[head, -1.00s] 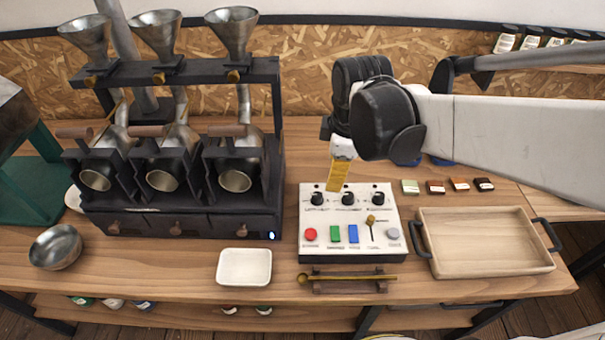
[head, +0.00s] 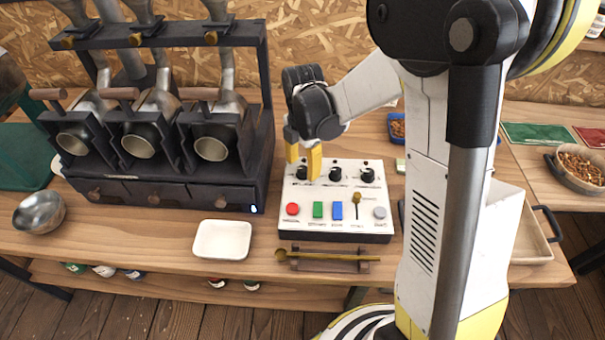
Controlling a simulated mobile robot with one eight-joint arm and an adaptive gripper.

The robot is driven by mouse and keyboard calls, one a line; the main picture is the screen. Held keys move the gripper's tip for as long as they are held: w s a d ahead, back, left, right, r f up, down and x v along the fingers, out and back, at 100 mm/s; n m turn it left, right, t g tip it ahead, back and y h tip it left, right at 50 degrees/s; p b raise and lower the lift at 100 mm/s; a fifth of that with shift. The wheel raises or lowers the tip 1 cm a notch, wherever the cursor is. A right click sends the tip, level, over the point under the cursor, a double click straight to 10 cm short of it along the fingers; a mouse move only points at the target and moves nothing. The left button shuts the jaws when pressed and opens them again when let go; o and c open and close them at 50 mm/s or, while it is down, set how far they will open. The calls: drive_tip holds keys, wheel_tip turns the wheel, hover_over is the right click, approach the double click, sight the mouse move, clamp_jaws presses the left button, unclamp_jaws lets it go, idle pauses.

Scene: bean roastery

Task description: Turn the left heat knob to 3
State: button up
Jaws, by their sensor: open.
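The white control box (head: 346,220) sits on the wooden table. It has a row of black knobs along its back, with red, green, blue and grey buttons and a slider in front. The left heat knob (head: 305,174) is the leftmost black knob. The middle knob (head: 335,174) and right knob (head: 368,175) stand clear. My gripper (head: 303,165) points down at the left knob with its yellow fingers parted. The fingers partly cover the left knob and its scale, and I cannot tell whether they touch it. The knob's setting is too small to read.
The black roaster (head: 188,195) with several drums stands left of the box. A white dish (head: 222,240) and a brass scoop on a rest (head: 330,257) lie in front. My arm hides much of the wooden tray (head: 532,240) at right.

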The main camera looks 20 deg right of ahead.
wheel_tip(320, 180, down, 2)
clamp_jaws()
idle(0.3)
